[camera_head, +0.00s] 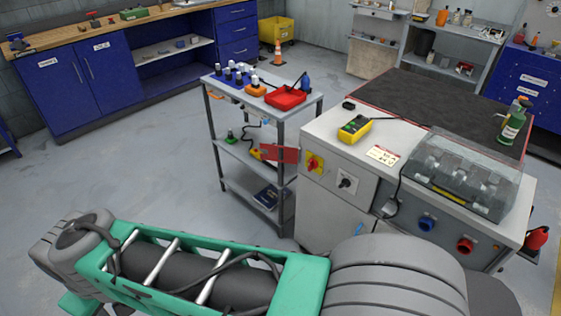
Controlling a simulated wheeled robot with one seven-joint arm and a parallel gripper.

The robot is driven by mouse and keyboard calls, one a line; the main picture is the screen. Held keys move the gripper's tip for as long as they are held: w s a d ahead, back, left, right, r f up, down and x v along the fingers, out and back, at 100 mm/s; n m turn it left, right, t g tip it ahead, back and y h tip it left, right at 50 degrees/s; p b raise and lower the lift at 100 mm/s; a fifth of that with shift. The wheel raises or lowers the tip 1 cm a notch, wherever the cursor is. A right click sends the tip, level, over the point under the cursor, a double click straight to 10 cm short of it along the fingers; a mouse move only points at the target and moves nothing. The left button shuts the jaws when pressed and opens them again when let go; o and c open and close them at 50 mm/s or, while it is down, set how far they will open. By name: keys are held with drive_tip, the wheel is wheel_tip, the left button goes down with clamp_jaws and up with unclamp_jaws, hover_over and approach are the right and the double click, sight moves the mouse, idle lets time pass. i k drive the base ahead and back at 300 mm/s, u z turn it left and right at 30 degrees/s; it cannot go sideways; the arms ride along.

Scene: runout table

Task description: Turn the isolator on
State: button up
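The isolator (315,164) looks to be the red rotary knob on a yellow plate, on the front left of the grey runout table (325,218). It is small here, and I cannot tell which way its handle points. A red plate (279,153) with markings sticks out just left of it. A black rotary switch (347,183) on a pale plate is to its right. My arm, green and grey, crosses the bottom of the view in front of the table. My gripper is not in view.
A trolley (239,175) with a red tray (286,97) stands close left of the table. A yellow meter (355,129) and a clear cover (465,170) are on top. Blue (427,224) and red (465,245) sockets are on the front. Floor at left is clear.

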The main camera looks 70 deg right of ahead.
sight(313, 164)
drive_tip(key=z, duration=0.35)
drive_tip(key=i, duration=0.95)
drive_tip(key=z, duration=0.9)
drive_tip(key=i, duration=0.5)
drive_tip(key=z, duration=0.4)
